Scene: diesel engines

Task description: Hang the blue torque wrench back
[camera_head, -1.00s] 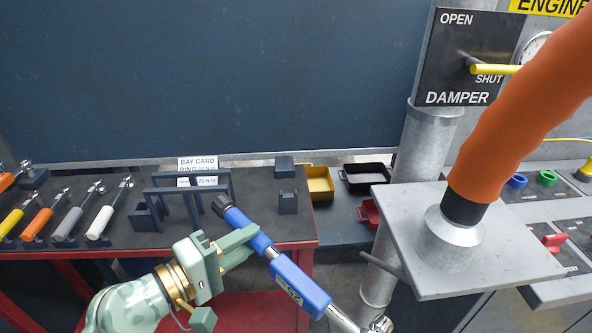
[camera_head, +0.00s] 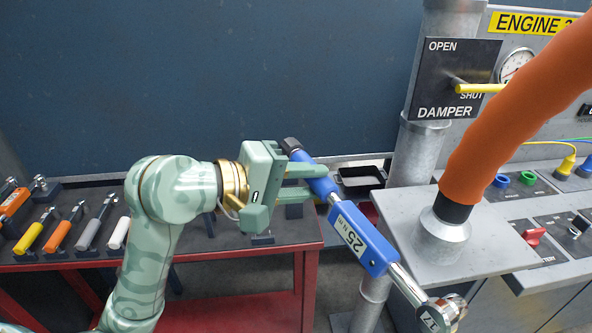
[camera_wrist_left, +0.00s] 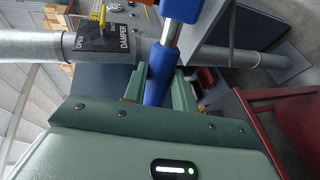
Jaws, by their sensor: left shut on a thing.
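The blue torque wrench (camera_head: 364,238) is tilted in the air, its dark end up at the left and its silver head down at the right. Its label reads 25 N.m. My left gripper (camera_head: 318,184) is shut on the blue handle near its upper end. The left wrist view also shows the wrench (camera_wrist_left: 160,72) between the fingers (camera_wrist_left: 158,92). Other torque wrenches, yellow (camera_head: 30,237), orange (camera_head: 58,234), grey (camera_head: 90,233) and white (camera_head: 119,233), lie on the bench at the left. My arm hides much of the bench's middle. My right gripper is not seen.
The red-framed bench (camera_head: 285,240) runs along the left. A metal plate with a silver collar (camera_head: 440,236) and a thick orange hose (camera_head: 510,120) stand close right of the wrench. A dark tray (camera_head: 361,180) is behind. The damper panel (camera_head: 452,78) is above right.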

